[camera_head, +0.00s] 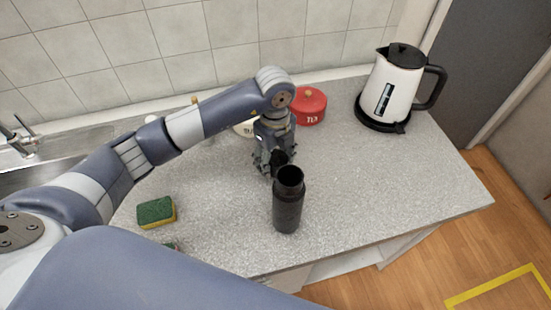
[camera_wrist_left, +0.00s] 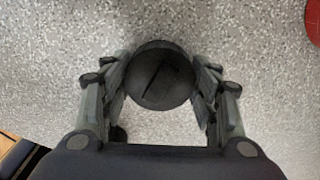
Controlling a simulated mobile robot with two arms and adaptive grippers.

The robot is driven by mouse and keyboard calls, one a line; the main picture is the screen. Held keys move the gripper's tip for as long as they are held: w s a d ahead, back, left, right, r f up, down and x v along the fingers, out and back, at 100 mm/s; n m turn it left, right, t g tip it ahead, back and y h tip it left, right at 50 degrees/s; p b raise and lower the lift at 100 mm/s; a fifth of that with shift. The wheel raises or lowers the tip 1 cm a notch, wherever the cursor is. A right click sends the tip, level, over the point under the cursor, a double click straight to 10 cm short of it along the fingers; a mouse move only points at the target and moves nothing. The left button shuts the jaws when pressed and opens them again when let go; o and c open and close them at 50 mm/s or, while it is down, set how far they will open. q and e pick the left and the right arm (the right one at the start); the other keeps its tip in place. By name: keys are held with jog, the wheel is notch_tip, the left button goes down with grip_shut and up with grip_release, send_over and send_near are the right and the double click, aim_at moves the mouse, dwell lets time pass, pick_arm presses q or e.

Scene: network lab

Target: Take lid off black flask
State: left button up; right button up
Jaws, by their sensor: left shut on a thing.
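The black flask (camera_head: 287,205) stands upright on the grey speckled worktop, and its dark top looks like an open mouth. My left gripper (camera_head: 272,163) is just behind the flask, shut on the black lid (camera_head: 279,157). In the left wrist view the round lid (camera_wrist_left: 160,76) sits between the two fingers of the left gripper (camera_wrist_left: 160,88), with a straight line across its top. The lid looks apart from the flask's mouth; its height above the worktop is hard to tell. My right gripper is not in view.
A red pot (camera_head: 309,107) and a white and black kettle (camera_head: 391,88) stand at the back right. A green and yellow sponge (camera_head: 156,212) lies at the left. A sink (camera_head: 60,160) is at the far left. The worktop (camera_head: 390,180) right of the flask is clear.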

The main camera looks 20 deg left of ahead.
aim_at(275, 160)
pick_arm(q)
jog(key=shift+f, duration=0.7)
jog(key=shift+f, duration=0.1)
jog(key=shift+f, duration=0.15)
jog(key=o, duration=1.2)
jog(key=shift+r, duration=0.2)
notch_tip(275, 160, up, 10)
jog(key=b, duration=0.2)
jog(key=shift+r+b, duration=0.25)
jog(key=shift+b, duration=0.1)
jog(key=shift+r, duration=0.8)
